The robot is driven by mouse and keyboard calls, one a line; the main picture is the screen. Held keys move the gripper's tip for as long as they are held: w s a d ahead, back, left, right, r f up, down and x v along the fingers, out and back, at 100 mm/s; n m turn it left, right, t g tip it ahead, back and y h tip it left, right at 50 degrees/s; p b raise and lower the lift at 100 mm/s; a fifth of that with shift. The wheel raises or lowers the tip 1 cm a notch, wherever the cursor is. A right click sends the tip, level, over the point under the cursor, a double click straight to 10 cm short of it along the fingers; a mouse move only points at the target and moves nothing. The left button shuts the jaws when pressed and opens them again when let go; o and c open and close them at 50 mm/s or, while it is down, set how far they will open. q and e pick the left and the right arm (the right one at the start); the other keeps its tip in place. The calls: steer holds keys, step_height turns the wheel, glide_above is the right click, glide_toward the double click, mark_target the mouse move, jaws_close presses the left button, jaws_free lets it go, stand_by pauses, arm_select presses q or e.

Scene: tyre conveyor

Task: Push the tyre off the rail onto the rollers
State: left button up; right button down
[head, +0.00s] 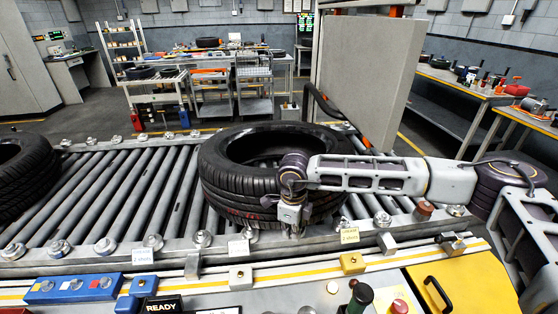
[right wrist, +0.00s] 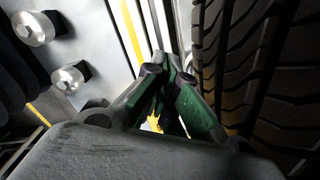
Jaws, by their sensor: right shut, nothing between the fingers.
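The black tyre (head: 222,187) lies on its side at the middle of the conveyor, its near side close to the front rail (head: 205,245). I cannot tell whether its near edge rests on the rail or on the rollers (head: 135,195). My right gripper (head: 292,216) is at the tyre's near right side, pointing down, shut and empty. In the right wrist view its green-padded fingers (right wrist: 165,75) meet, with the tyre's tread (right wrist: 235,60) close on the right; contact is unclear. My left gripper is not in view.
A second tyre (head: 22,172) lies at the far left of the conveyor. A grey upright panel (head: 368,75) stands behind the tyre on the right. A control panel with a yellow cover (head: 460,288) and buttons lies in front. Rollers between the tyres are clear.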

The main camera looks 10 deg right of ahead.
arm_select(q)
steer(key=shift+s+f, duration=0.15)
arm_select(e)
steer(key=shift+w+r, duration=0.1)
steer(key=shift+w, duration=0.25)
steer(key=shift+w+b, duration=0.7)
steer(key=shift+w, duration=1.15)
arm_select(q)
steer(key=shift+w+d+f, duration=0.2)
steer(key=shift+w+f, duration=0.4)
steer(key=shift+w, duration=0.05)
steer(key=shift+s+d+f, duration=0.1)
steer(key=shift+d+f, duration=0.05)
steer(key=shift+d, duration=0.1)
arm_select(e)
steer(key=shift+w, duration=0.25)
arm_select(q)
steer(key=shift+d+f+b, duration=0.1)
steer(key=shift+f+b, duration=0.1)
steer(key=shift+b, duration=0.15)
arm_select(e)
steer(key=shift+w, duration=0.4)
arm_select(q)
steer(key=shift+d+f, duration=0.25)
arm_select(e)
steer(key=shift+w, duration=0.75)
